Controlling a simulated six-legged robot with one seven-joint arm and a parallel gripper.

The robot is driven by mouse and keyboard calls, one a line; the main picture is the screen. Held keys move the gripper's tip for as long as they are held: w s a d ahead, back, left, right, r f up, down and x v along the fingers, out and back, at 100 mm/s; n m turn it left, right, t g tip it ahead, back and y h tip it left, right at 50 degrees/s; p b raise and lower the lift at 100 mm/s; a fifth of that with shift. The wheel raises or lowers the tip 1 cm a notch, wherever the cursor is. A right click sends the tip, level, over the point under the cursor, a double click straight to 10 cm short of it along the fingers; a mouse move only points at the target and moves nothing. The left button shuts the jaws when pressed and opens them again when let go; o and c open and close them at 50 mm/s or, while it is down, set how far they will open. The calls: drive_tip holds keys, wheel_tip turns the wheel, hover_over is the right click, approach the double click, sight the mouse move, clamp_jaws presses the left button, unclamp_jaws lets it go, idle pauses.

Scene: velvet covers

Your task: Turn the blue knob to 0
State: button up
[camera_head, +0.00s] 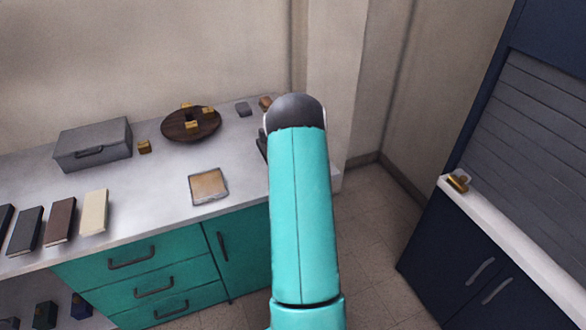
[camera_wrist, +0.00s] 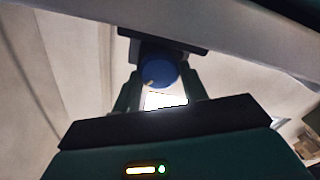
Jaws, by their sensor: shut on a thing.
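The blue knob (camera_wrist: 157,71) shows in the wrist view, round, with a small pale mark at its lower left. My gripper (camera_wrist: 160,78) has one dark finger on each side of it and is shut on it. I cannot read any numbers around the knob, and which way the mark points on a scale cannot be told. In the head view my teal arm hides the gripper and the knob.
A white counter (camera_head: 150,193) with teal drawers (camera_head: 152,268) stands at left. On it are a grey box (camera_head: 93,145), a brown round tray (camera_head: 176,136), a square tile (camera_head: 208,186) and several book-like blocks. A dark blue cabinet (camera_head: 440,250) stands right, with floor between.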

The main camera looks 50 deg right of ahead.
drive_tip(key=n, duration=0.3)
drive_tip(key=shift+n, duration=2.1)
drive_tip(key=o, duration=1)
drive_tip(key=shift+f, duration=0.1)
drive_tip(key=v, duration=1.3)
drive_tip(key=shift+s+a, duration=0.2)
drive_tip(key=shift+s, duration=0.1)
